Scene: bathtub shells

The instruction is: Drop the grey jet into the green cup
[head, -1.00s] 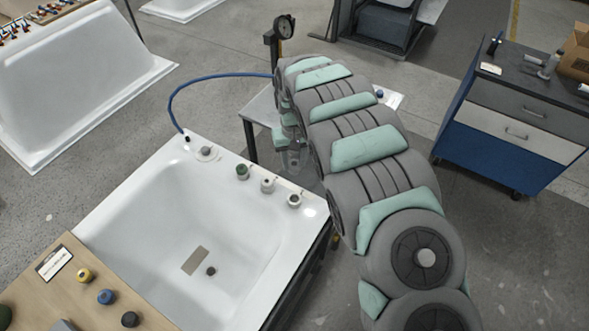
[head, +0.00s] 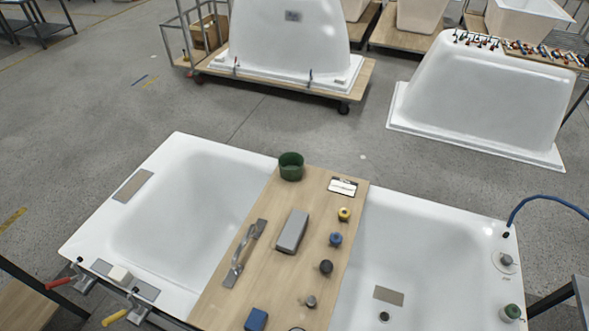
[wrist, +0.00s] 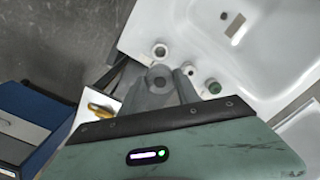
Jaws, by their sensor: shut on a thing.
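In the wrist view my gripper (wrist: 161,76) is shut on a small round grey piece, which looks like the grey jet (wrist: 158,83). It is held off the ground, past the tub's rim; the fingers partly hide it. The green cup (head: 291,167) stands upright at the far end of the wooden board in the head view. My gripper is outside the head view, well away from the cup. The inside of the cup is too dark to read.
The wooden board (head: 272,251) spans the white tub (head: 197,175). It bears a grey block (head: 292,232), a metal handle (head: 245,253), a yellow jet (head: 344,214), a blue jet (head: 336,239), a dark jet (head: 326,267) and a small greyish piece (head: 310,301). A green fitting (wrist: 214,87) sits on the rim.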

